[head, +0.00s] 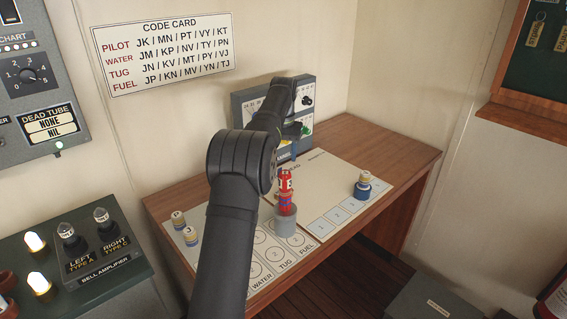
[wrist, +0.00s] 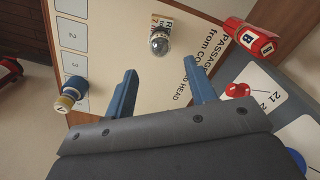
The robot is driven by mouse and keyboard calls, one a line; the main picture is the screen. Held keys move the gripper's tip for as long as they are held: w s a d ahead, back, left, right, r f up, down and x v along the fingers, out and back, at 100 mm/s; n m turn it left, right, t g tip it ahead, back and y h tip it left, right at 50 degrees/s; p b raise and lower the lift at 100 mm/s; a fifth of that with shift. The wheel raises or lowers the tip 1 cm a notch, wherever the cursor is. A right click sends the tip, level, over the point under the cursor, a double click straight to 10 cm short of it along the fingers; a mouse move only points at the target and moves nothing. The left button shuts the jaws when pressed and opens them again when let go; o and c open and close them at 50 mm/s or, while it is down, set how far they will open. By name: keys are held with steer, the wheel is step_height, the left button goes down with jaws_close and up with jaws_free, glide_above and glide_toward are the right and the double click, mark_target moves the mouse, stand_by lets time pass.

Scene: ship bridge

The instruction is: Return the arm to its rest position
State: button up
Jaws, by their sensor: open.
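My arm reaches up from the bottom of the head view and bends down toward the desk (head: 385,150). My gripper (head: 297,130) is partly hidden by the arm, in front of the grey panel at the back of the desk. In the wrist view its two blue fingers (wrist: 163,88) stand apart with nothing between them. They point toward a cream board lettered "PASSAGE" (wrist: 115,35), and a small metal-domed piece (wrist: 159,42) is beyond them.
A grey panel (head: 252,97) stands behind. The bell amplifier (head: 95,252) is lower left.

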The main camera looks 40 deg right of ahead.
steer(key=shift+r, duration=0.15)
step_height(320, 180, down, 13)
steer(key=shift+r, duration=2.2)
steer(key=shift+f, duration=0.1)
steer(key=shift+r, duration=4.4)
steer(key=shift+f, duration=0.65)
steer(key=shift+r, duration=0.1)
